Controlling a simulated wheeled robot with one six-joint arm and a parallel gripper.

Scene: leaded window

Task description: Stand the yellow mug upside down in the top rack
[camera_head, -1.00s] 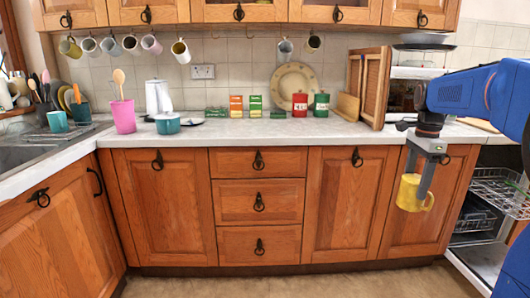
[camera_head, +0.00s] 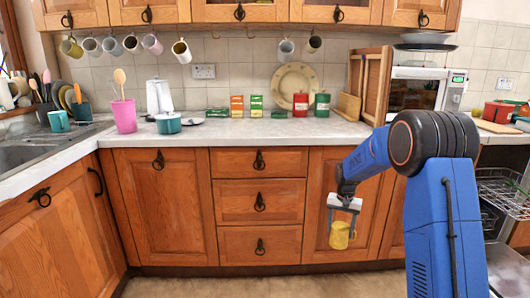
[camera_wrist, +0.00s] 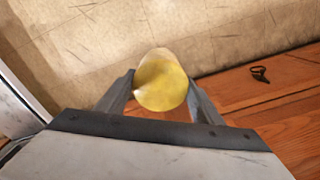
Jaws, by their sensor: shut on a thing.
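The yellow mug (camera_head: 340,236) hangs in my gripper (camera_head: 342,222) in front of the lower cupboard door, well above the floor. In the wrist view the yellow mug (camera_wrist: 162,86) sits between the two fingers of my gripper (camera_wrist: 160,94), which are shut on its sides. I cannot tell for sure which end of the mug is its mouth. The top rack (camera_head: 502,190) is a wire rack at the far right, pulled out of an open dishwasher and partly cut off by the picture edge. My gripper is well to its left.
The open dishwasher door (camera_head: 510,264) lies low at the right, partly behind my arm. Cupboards and drawers (camera_head: 258,202) line the wall under the worktop (camera_head: 270,130). Mugs (camera_head: 181,50) hang on hooks above it. The floor (camera_head: 300,281) in front is clear.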

